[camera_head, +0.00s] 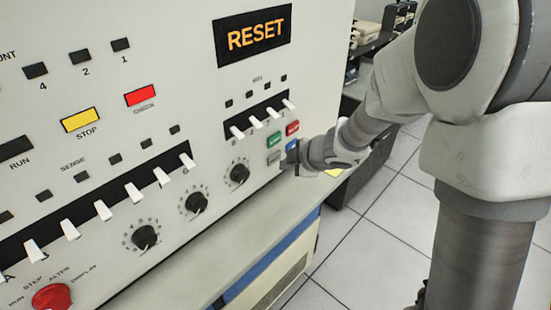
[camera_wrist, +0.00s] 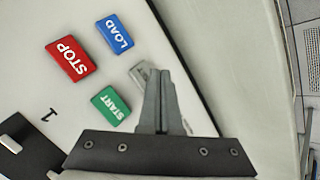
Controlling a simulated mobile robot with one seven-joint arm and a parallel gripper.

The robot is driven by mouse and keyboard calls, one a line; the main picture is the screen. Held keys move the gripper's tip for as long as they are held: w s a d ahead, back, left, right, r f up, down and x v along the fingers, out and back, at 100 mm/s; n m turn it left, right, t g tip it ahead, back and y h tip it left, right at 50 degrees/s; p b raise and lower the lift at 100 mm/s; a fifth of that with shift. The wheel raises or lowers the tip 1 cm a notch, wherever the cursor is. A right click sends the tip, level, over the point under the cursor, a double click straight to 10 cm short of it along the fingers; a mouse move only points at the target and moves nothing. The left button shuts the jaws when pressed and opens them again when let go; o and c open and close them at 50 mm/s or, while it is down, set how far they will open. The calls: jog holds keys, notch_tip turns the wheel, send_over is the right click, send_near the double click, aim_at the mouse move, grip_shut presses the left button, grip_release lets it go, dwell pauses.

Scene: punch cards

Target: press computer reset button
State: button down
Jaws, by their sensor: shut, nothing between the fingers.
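The computer's pale control panel (camera_head: 190,110) fills the left of the head view. A grey button (camera_head: 273,157) sits in a small group near the panel's lower right corner. In the wrist view the grey button (camera_wrist: 139,72) is partly hidden behind my fingertips, and its label cannot be read fully. My gripper (camera_head: 288,161) is shut and empty, with its tips at this button; it also shows in the wrist view (camera_wrist: 157,80). I cannot tell whether the tips touch the button or how deep it is pressed. A black display (camera_head: 252,36) reads RESET in orange letters.
Close around the grey button are the green START (camera_wrist: 110,105), red STOP (camera_wrist: 71,59) and blue LOAD (camera_wrist: 115,34) buttons. White toggle switches (camera_head: 237,132) and a black knob (camera_head: 239,174) lie to the left. A ledge (camera_head: 245,225) juts out below the panel.

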jog(key=shift+a, duration=0.1)
jog(key=shift+w+a, duration=0.2)
jog(key=shift+w, duration=0.05)
jog(key=shift+w+a+p, duration=0.25)
jog(key=shift+a+p, duration=0.05)
jog(key=shift+a, duration=0.05)
dwell(1.0)
jog(key=shift+s+d, duration=0.5)
jog(key=shift+d, duration=0.15)
jog(key=shift+d, duration=0.1)
jog(key=s+d, duration=0.3)
jog(key=shift+d, duration=0.35)
dwell(0.8)
